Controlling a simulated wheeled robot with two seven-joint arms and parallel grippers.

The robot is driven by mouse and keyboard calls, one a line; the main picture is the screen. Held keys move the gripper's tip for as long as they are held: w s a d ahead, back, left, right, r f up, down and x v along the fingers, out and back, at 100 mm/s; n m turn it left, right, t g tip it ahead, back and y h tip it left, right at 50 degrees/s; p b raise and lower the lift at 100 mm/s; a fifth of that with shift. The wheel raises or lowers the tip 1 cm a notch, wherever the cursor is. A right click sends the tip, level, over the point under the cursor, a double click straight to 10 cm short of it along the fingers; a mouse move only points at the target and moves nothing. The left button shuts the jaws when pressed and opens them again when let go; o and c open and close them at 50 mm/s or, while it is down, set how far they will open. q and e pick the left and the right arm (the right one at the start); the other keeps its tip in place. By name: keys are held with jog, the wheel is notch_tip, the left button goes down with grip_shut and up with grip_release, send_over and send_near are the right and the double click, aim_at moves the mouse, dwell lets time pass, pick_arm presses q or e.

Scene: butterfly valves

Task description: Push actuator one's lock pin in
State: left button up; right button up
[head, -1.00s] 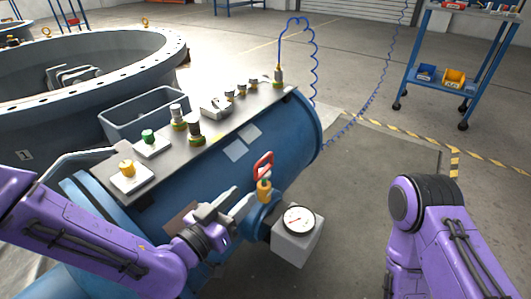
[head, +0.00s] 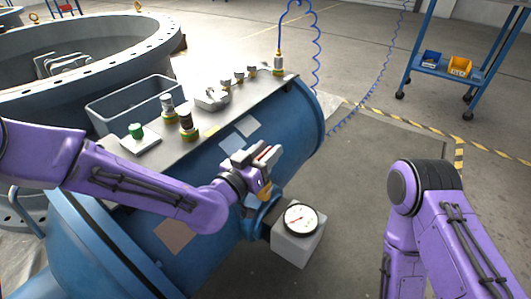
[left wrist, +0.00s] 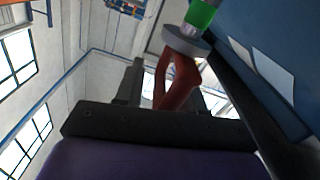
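A red loop handle (head: 266,153) stands on a yellow fitting (head: 265,191) on the blue cylinder's near side, above a gauge. No label shows whether it is actuator one's lock pin. My left gripper (head: 258,157) is at this handle, its fingers on either side of it. In the left wrist view the red handle (left wrist: 180,82) shows between the dark fingers of my left gripper (left wrist: 172,98), with a gap beside the left finger, so the gripper looks open. My right arm shows at the right edge; its gripper is out of view.
A round dial gauge (head: 300,219) on a grey box sits just right of the fitting. The blue cylinder (head: 285,130) carries a top plate with a green knob (head: 136,130), several dark-capped fittings and a grey bin (head: 112,112).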

pick_arm(q)
grip_shut()
notch_tip(320, 180, down, 4)
jog(key=b, duration=0.3)
jog(key=shift+f, duration=0.15)
jog(key=shift+s, duration=0.15)
jog(key=shift+c, duration=0.8)
grip_release()
jog(key=shift+o, duration=0.8)
